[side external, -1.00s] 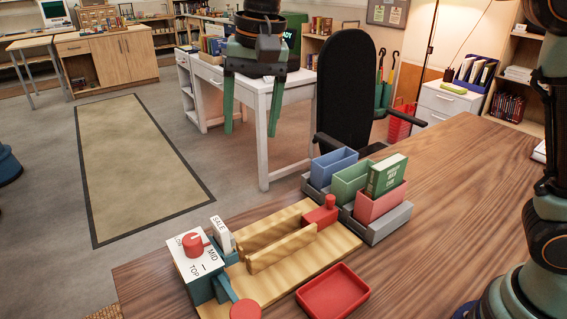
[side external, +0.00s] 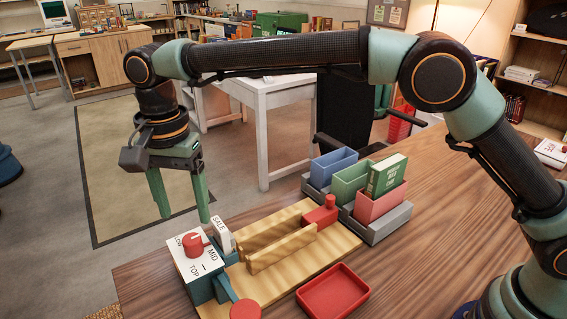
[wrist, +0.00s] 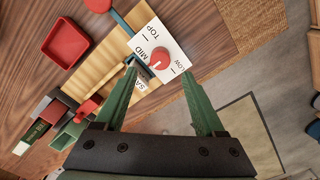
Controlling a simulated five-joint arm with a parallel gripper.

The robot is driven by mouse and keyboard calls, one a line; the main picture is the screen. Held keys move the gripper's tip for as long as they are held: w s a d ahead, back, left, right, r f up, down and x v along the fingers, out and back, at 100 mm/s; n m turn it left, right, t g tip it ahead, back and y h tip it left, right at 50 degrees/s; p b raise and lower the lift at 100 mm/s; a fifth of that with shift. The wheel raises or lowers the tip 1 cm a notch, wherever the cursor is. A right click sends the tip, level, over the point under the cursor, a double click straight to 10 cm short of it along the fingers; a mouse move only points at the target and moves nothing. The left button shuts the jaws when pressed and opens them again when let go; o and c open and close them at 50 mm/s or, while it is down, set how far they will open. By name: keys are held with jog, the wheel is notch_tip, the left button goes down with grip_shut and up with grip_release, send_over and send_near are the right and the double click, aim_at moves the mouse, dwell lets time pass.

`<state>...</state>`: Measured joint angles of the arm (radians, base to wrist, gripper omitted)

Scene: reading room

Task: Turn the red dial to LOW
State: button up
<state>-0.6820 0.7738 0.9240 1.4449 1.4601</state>
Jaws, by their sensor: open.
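The red dial (side external: 194,243) sits on a white-topped blue box (side external: 199,267) marked LOW, MID and TOP, at the front left of the table. In the wrist view, the dial (wrist: 160,56) shows between the fingers, near their far ends; its small pale mark seems to face the MID side, away from LOW. My gripper (side external: 185,217) is open and empty, pointing down. In the side view its fingertips are just above and behind the dial, apart from it. In the wrist view, one finger of my gripper (wrist: 160,73) partly covers the SALE card.
A white SALE card (side external: 221,236) stands right beside the dial box. A blue lever with a red round end (side external: 245,309), a wooden rack (side external: 282,248), a red tray (side external: 333,292) and coloured bins (side external: 380,203) are nearby. Bare table lies to the right.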

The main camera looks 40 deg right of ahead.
aim_at(191, 239)
notch_tip(191, 239, down, 7)
jog(key=shift+r, duration=0.1)
dwell(0.3)
grip_shut()
